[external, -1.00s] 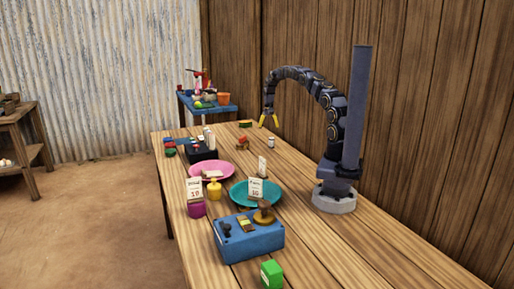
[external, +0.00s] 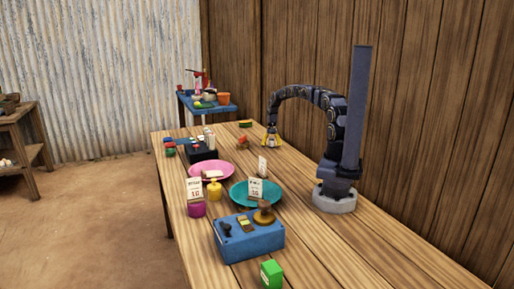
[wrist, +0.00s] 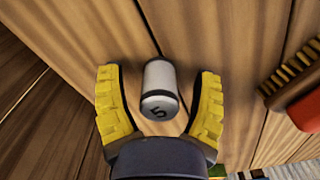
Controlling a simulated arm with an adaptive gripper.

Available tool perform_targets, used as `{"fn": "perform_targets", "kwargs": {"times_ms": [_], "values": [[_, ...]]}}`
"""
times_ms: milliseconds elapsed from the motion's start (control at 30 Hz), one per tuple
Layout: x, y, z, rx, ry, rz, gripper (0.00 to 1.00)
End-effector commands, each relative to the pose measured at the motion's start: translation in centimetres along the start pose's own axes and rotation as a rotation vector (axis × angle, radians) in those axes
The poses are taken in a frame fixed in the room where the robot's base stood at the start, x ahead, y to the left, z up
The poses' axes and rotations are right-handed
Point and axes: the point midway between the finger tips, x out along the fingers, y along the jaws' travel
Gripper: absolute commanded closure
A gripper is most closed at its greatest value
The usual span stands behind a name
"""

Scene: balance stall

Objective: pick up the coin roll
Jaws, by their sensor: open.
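The coin roll, a short white cylinder with a grey end marked 5, shows in the wrist view (wrist: 159,80) on the wooden table. My gripper (wrist: 160,92) is open, with one yellow finger on each side of the roll. Gaps show between the roll and both fingers. In the external view my gripper (external: 270,141) is low over the far right part of the table. There its fingers largely hide the roll.
A brush (wrist: 292,75) with a red part lies to the right in the wrist view. In the external view a pink plate (external: 226,165), a teal plate (external: 238,194) and a blue box (external: 262,239) stand nearer the camera. The table's right side is mostly bare.

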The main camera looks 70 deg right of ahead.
Motion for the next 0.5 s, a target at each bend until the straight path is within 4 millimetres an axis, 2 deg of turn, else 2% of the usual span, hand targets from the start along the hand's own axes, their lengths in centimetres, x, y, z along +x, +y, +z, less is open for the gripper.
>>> {"fn": "perform_targets", "kwargs": {"times_ms": [100, 133, 167, 200, 267, 300, 500], "values": [[-0.06, 0.02, -0.03, 0.0, 0.001, 0.0, 0.35], [-0.06, 0.01, -0.02, 0.0, 0.0, 0.0, 0.39], [-0.06, 0.02, -0.02, 0.0, 0.0, 0.0, 0.52], [-0.06, 0.01, -0.01, 0.0, 0.0, 0.0, 0.69], [-0.06, 0.01, -0.01, 0.0, 0.0, 0.0, 0.94], [-0.05, 0.01, 0.0, 0.0, 0.0, 0.0, 1.0], [-0.01, 0.0, 0.02, 0.0, 0.0, 0.0, 1.0]]}}
